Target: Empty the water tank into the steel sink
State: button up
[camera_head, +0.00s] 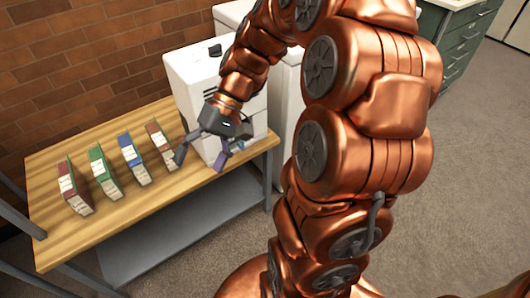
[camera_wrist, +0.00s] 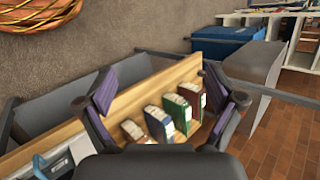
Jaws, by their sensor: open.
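A white boxy appliance (camera_head: 190,75) stands at the right end of a wooden-topped bench (camera_head: 140,200). I cannot make out a separate water tank; my arm and gripper hide part of the appliance's front. My gripper (camera_head: 202,160) is open and empty, with its fingers spread in front of the appliance, above the bench. In the wrist view my gripper (camera_wrist: 165,97) shows its two purple-padded fingers wide apart with nothing between them. A pale and blue part (camera_wrist: 72,158) shows at the lower left there; I cannot tell what it is. No steel sink is visible.
Several upright box files, including a red one (camera_head: 72,188), a green one (camera_head: 103,172) and a blue one (camera_head: 133,158), line the bench left of my gripper. A green drawer cabinet (camera_head: 455,50) stands at the back right. A blue container (camera_wrist: 225,42) shows behind. Open floor lies right.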

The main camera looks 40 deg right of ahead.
jog(key=w+d+f+m+t+y+b, duration=0.1)
jog(key=w+d+f+t+y+b, duration=0.2)
jog(key=w+d+f+b, duration=0.35)
jog(key=m+t+y+b, duration=0.1)
jog(key=m+t+b, duration=0.2)
jog(key=t+b, duration=0.65)
send_near(243, 143)
jog(key=w+f+g+b, duration=0.1)
jog(key=w+g, duration=0.1)
jog(key=w, duration=0.1)
jog(key=shift+b+x, duration=1.05)
jog(key=shift+x, duration=3.05)
jog(key=shift+r, duration=0.15)
jog(key=c, duration=1.5)
jog(key=shift+r, duration=0.35)
